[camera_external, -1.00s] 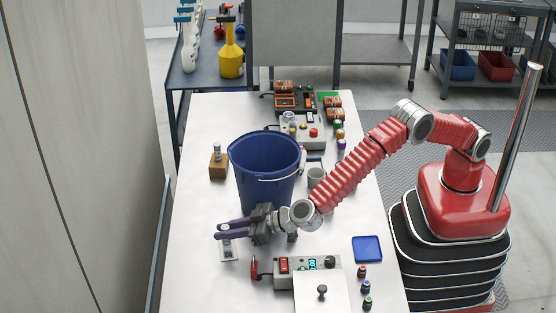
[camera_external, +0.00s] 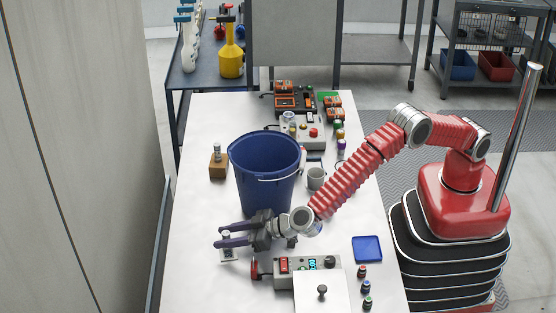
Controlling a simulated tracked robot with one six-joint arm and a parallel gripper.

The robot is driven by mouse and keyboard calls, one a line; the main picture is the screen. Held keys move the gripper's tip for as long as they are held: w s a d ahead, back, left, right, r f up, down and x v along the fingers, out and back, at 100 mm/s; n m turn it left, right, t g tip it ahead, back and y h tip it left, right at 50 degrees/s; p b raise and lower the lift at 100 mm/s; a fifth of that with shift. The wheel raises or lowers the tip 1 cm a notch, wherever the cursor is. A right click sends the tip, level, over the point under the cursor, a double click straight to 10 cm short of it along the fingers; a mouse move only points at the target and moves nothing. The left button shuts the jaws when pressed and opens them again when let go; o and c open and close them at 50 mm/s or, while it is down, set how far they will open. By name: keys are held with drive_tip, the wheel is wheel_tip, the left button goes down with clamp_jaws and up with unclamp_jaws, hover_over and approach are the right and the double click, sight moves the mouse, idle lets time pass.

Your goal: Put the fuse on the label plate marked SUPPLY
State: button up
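A small pale upright piece, likely the fuse (camera_external: 227,236), stands on a small light plate with a dark marking (camera_external: 228,255), near the table's left side. The marking is too small to read, so I cannot tell whether it says SUPPLY. My gripper (camera_external: 222,238) points left, its two dark purple fingers spread, one on the far side and one on the near side of the piece. The near finger hides part of the piece. The fingers appear clear of it. A similar silver piece (camera_external: 217,152) stands on a wooden block (camera_external: 218,167) farther back.
A tall blue bucket (camera_external: 265,175) stands right behind my gripper. A grey control box (camera_external: 305,268), a red-handled item (camera_external: 255,269) and a white panel with a black knob (camera_external: 321,294) are in front. A blue tray (camera_external: 367,248) and grey mug (camera_external: 316,179) lie to the right.

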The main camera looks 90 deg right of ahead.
drive_tip(key=shift+r, duration=0.1)
drive_tip(key=shift+s+a+r, duration=0.15)
drive_tip(key=shift+s+r, duration=0.05)
drive_tip(key=shift+s, duration=0.3)
drive_tip(key=v, duration=1.1)
idle(0.4)
